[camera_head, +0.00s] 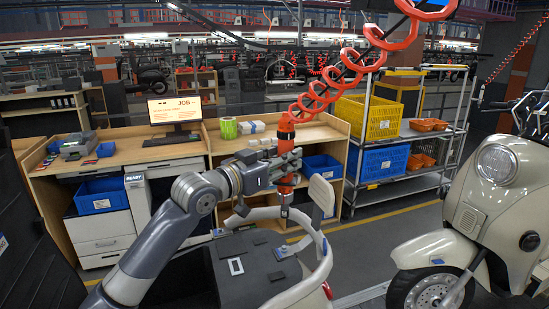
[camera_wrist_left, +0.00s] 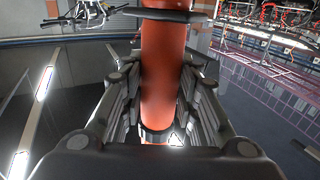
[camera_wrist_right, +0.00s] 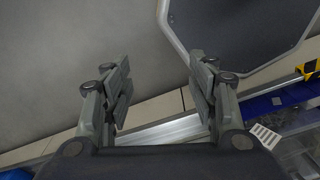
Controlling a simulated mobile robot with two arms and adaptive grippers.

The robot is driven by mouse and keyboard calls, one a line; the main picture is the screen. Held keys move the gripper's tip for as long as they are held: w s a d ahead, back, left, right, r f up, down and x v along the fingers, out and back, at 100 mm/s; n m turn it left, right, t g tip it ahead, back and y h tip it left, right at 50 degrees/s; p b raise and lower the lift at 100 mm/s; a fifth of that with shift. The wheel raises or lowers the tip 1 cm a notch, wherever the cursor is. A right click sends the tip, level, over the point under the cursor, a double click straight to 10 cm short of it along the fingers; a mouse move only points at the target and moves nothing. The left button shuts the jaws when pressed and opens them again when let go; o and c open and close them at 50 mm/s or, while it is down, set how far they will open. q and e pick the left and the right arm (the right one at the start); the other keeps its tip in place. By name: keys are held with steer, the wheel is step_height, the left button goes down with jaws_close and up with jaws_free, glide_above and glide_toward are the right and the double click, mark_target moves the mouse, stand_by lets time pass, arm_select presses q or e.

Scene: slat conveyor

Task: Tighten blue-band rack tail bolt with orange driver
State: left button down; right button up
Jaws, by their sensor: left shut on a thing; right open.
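The orange driver (camera_head: 286,133) hangs upright from a coiled orange hose. My left gripper (camera_head: 290,168) is shut around its body, and the driver's dark tip points down above the cream rack rail (camera_head: 327,262). In the left wrist view the driver (camera_wrist_left: 162,70) stands between the closed fingers. A pale padded backrest (camera_head: 321,195) is just right of the tip. My right gripper (camera_wrist_right: 160,80) is open and empty, out of the head view.
A cream scooter (camera_head: 490,200) stands at the right. A wooden workbench (camera_head: 185,148) with a monitor (camera_head: 175,108) is behind. A shelf cart holds a yellow crate (camera_head: 368,118) and a blue crate (camera_head: 380,161). A dark seat or case (camera_head: 215,275) is below my left arm.

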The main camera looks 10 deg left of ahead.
mark_target(279, 194)
arm_select(q)
steer(key=shift+s+d+f+b, duration=0.25)
steer(key=shift+f+b, duration=0.15)
steer(key=shift+f, duration=0.1)
steer(key=f+b, duration=0.2)
steer(key=f, duration=0.1)
steer(key=shift+w+a+f+b, duration=0.3)
steer(key=shift+b, duration=0.1)
steer(key=shift+f+b, duration=0.7)
steer(key=shift+s+d+f+b, duration=0.15)
steer(key=shift+f+b, duration=0.45)
steer(key=shift+f, duration=0.05)
steer(key=shift+f+b, duration=0.35)
steer(key=shift+f, duration=0.55)
arm_select(e)
step_height(279, 194, down, 7)
steer(key=shift+w, duration=0.2)
steer(key=shift+d, duration=0.25)
steer(key=shift+r, duration=0.15)
